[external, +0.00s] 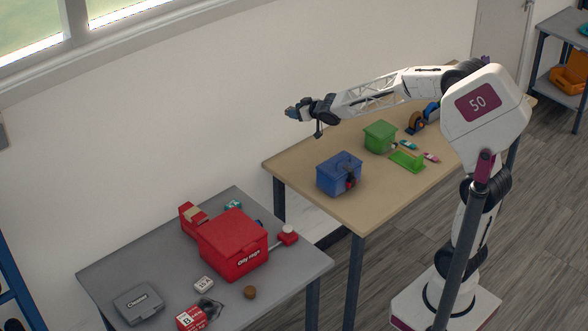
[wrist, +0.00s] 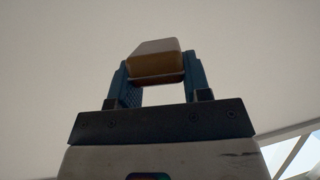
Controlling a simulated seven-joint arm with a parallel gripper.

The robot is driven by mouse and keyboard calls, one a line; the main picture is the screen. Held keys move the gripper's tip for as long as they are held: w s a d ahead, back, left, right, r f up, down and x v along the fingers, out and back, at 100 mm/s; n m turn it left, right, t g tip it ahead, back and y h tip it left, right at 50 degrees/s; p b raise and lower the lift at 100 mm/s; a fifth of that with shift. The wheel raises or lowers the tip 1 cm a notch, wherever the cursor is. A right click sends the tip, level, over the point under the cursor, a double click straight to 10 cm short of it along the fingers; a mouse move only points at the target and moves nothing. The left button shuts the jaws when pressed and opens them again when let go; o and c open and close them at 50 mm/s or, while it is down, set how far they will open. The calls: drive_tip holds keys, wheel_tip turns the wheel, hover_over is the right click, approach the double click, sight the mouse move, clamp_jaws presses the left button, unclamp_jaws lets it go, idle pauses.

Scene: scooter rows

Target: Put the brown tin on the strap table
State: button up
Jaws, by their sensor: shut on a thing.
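My gripper (external: 297,112) is raised in the air beyond the left edge of the wooden table (external: 340,207), near the wall. In the wrist view its blue fingers are shut on a small boxy thing with a yellow-brown side and a paler face, which looks like the brown tin (wrist: 155,64). In the external view the held thing is too small to make out. Which table is the strap table is not clear.
The grey table carries a big red box (external: 232,248), a red tape dispenser (external: 190,219), a grey case (external: 138,304) and small boxes. The wooden table holds a blue box (external: 338,173), a green box (external: 380,136) and a green tray (external: 407,161). The grey table's right front is bare.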

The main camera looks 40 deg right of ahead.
drive_tip(key=s+a+r+n+g+y, duration=0.15)
drive_tip(key=s+a+n+y, duration=0.25)
drive_tip(key=s+a, duration=0.45)
drive_tip(key=s+a+r+n+g+y, duration=0.1)
drive_tip(key=s+a+n+g+y, duration=0.4)
drive_tip(key=s, duration=0.6)
drive_tip(key=s+a+f+n+g+y, duration=0.1)
drive_tip(key=s+a+f+n+g, duration=0.1)
drive_tip(key=s, duration=0.7)
drive_tip(key=s+a+f+n+g, duration=0.2)
drive_tip(key=s, duration=0.6)
drive_tip(key=s+a+f+n+g+y, duration=0.1)
drive_tip(key=s+a+f+n+g, duration=0.15)
drive_tip(key=s, duration=0.65)
wheel_tip(320, 180, down, 25)
drive_tip(key=shift+d, duration=0.3)
drive_tip(key=shift+r, duration=0.1)
drive_tip(key=w+a, duration=0.2)
drive_tip(key=w, duration=0.2)
drive_tip(key=w+a+f, duration=0.1)
drive_tip(key=w+a, duration=0.2)
drive_tip(key=w, duration=0.1)
drive_tip(key=w+a, duration=0.3)
drive_tip(key=w, duration=0.1)
drive_tip(key=shift+f, duration=0.2)
